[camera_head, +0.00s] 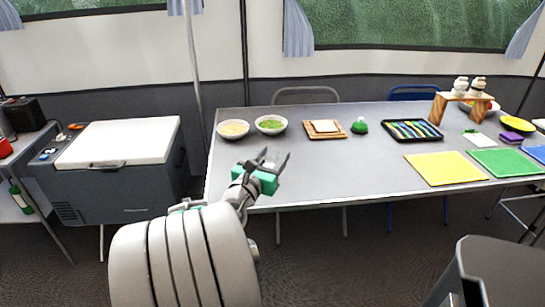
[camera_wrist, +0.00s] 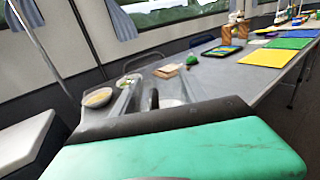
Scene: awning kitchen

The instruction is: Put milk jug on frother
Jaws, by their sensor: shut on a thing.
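My gripper (camera_head: 273,161) is held up over the near left edge of the long grey table, its green body below the fingers. It is shut on a small pale grey metallic thing, probably the milk jug (camera_wrist: 173,102), with a dark upright part like a handle. The jug shows only in part in the wrist view, behind the green gripper body, and its base is hidden. In the head view it is a small grey shape between the fingers. I cannot make out the frother for certain in either view.
The grey table (camera_head: 330,175) bears two bowls (camera_head: 233,129), a wooden board (camera_head: 324,129), a black tray (camera_head: 413,130) and coloured mats (camera_head: 447,168). A cooler with a white lid (camera_head: 118,142) stands left. Dark appliances (camera_head: 22,113) stand on a side table at far left. The table's near left is clear.

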